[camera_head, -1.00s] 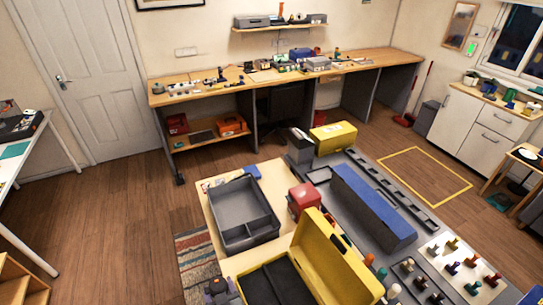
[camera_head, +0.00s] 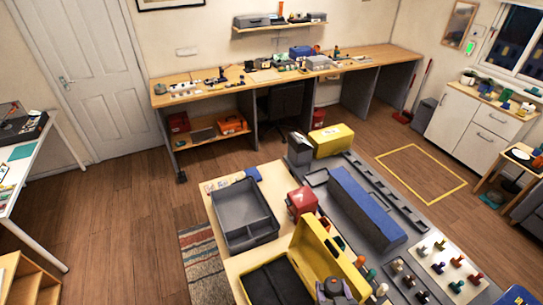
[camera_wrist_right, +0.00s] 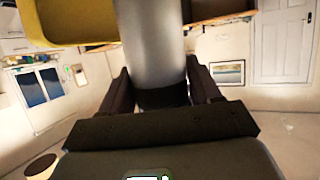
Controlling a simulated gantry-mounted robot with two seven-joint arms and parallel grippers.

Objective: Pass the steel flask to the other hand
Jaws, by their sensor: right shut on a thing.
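The steel flask (camera_wrist_right: 152,45) shows in the right wrist view as a smooth grey cylinder with a dark band at its near end. My right gripper (camera_wrist_right: 160,92) is shut on it, with one dark finger on each side near that band. The flask's far end is cut off by the frame's top edge. In the head view my right gripper (camera_head: 336,289) is at the bottom edge, in front of the open yellow case (camera_head: 325,255). I cannot make out the flask there. My left gripper is not in view.
A grey tray (camera_head: 222,215) lies left of the yellow case on the table. A red box (camera_head: 301,202), a long blue-topped box (camera_head: 368,212) and several coloured pegs (camera_head: 440,264) stand to the right. Bare table shows left of the yellow case.

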